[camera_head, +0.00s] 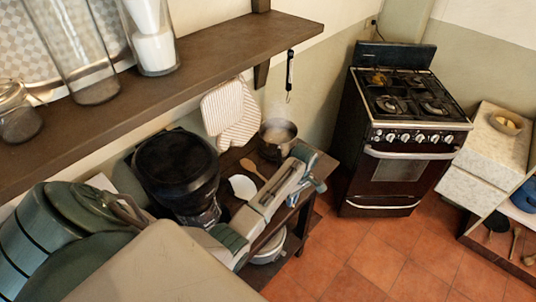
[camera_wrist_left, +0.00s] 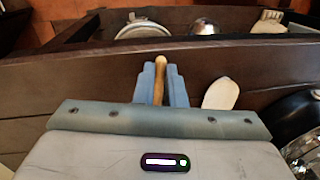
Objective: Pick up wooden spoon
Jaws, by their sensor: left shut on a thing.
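The wooden spoon (camera_head: 251,166) shows in the head view over the dark wooden table below the wall shelf. Its bowl lies to the left of my left forearm, and part of its handle is hidden behind that arm. My left gripper (camera_head: 307,190) reaches over the table's right side with its blue fingers. In the left wrist view, my left gripper (camera_wrist_left: 160,88) is shut on the spoon's thin wooden handle (camera_wrist_left: 159,72), which stands out between the fingers. I cannot tell whether the spoon still touches the table. My right gripper is not in view.
A white dish (camera_head: 242,187) lies beside the spoon. The wall shelf (camera_head: 215,55) overhangs the table. A stove (camera_head: 408,120) stands right; tiled floor between is clear.

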